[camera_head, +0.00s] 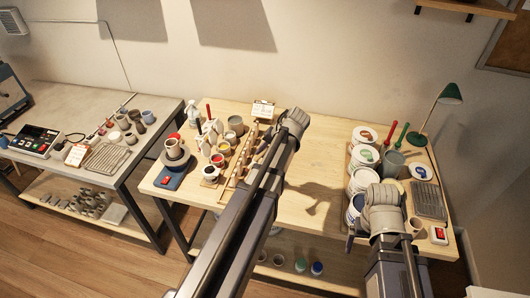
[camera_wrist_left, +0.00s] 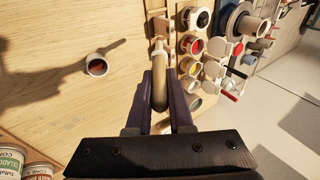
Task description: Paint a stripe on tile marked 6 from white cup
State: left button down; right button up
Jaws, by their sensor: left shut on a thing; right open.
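My left gripper (camera_wrist_left: 163,85) is shut on a tan-handled tool (camera_wrist_left: 160,72), seemingly the brush, in the left wrist view. Its pale end points away from me beside a row of small paint cups. One cup holds red paint (camera_wrist_left: 192,45) and one yellow paint (camera_wrist_left: 190,66); another has dark contents (camera_wrist_left: 202,19). I cannot tell which is the white cup. In the head view my left gripper (camera_head: 290,125) reaches over the table, its fingers mostly hidden. My right gripper (camera_head: 382,200) is open near the tubs at right. The tile marked 6 cannot be made out.
A long wooden rack (camera_head: 240,165) stands left of my left arm. Several labelled tubs (camera_head: 361,157) and a green lamp (camera_head: 449,95) stand at right. A small brown-filled cup (camera_wrist_left: 97,66) stands apart. The table's middle (camera_head: 325,150) is mostly clear.

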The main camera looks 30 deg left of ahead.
aim_at(252, 164)
pick_arm(q)
jog(key=shift+s+d+f+b+x, duration=0.1)
jog(key=shift+d+b+x, duration=0.05)
jog(key=shift+b+x, duration=0.6)
jog(key=shift+s+d+f+b+x, duration=0.1)
jog(key=shift+b+x, duration=0.5)
jog(key=shift+x, duration=0.25)
jog(key=shift+s+d+f+b+x, duration=0.1)
jog(key=shift+d+b+x, duration=0.05)
jog(key=shift+b+x, duration=0.6)
jog(key=shift+s+a+f+b, duration=0.1)
jog(key=shift+a+f+b, duration=0.05)
jog(key=shift+a, duration=0.25)
jog(key=shift+s+a+f+b, duration=0.1)
jog(key=shift+a+f+b, duration=0.05)
jog(key=shift+a, duration=0.7)
jog(key=shift+s+a+f+b, duration=0.1)
jog(key=shift+a+f+b, duration=0.05)
jog(key=shift+f+b, duration=1.5)
jog(key=shift+r, duration=0.1)
dwell(0.6)
